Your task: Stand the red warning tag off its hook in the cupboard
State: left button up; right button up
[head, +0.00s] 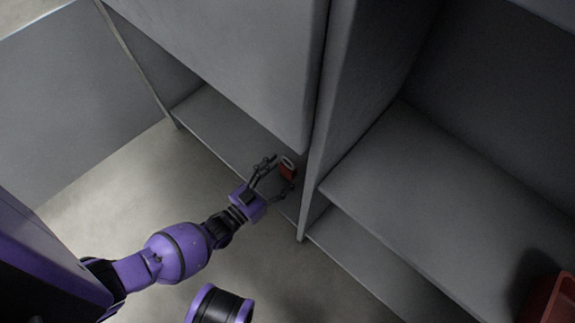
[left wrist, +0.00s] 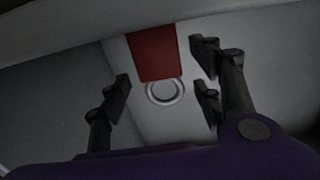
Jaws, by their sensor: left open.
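The red warning tag (head: 288,173) is small, with a pale ring at its top, and is by the lower part of the cupboard (head: 312,130). My left gripper (head: 280,176) reaches up to it with its fingers spread on either side. In the left wrist view the tag is a red panel (left wrist: 152,52) with a white ring (left wrist: 165,92) at its near end. The open fingers (left wrist: 165,86) flank the ring there, with gaps on both sides. I cannot make out the hook. My right gripper is not in view.
A grey door or panel (head: 235,60) hangs above the left gripper. An upright divider (head: 340,110) stands just right of it. Right of that is a wide, mostly bare shelf (head: 430,200) with a red container (head: 551,298) at the lower right. The floor (head: 130,200) at left is clear.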

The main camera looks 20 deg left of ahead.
pick_arm(q)
jog(key=p+v, duration=0.2)
jog(key=v, duration=0.6)
jog(key=shift+s, duration=0.35)
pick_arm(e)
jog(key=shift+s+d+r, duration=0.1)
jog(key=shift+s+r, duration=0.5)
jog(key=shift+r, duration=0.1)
pick_arm(q)
jog(key=shift+a, duration=0.1)
jog(key=s+d+f+n+g+y, duration=0.1)
jog(key=s+d+g, duration=0.15)
jog(key=s, duration=0.55)
jog(key=s+d+f+n+g+y, duration=0.1)
jog(key=s+d+f+g+y, duration=0.15)
jog(key=s, duration=0.55)
jog(key=s+a+r+g+y, duration=0.1)
jog(key=s+a+r+g, duration=0.1)
jog(key=s, duration=0.4)
jog(key=s+a+r+g+y, duration=0.1)
jog(key=s+a+r+g, duration=0.1)
jog(key=s+r, duration=0.2)
jog(key=s+a+r+g+y, duration=0.1)
jog(key=s+a+r+g, duration=0.1)
jog(key=s, duration=0.6)
jog(key=shift+s+r+n+g, duration=0.3)
jog(key=shift+r+g, duration=0.2)
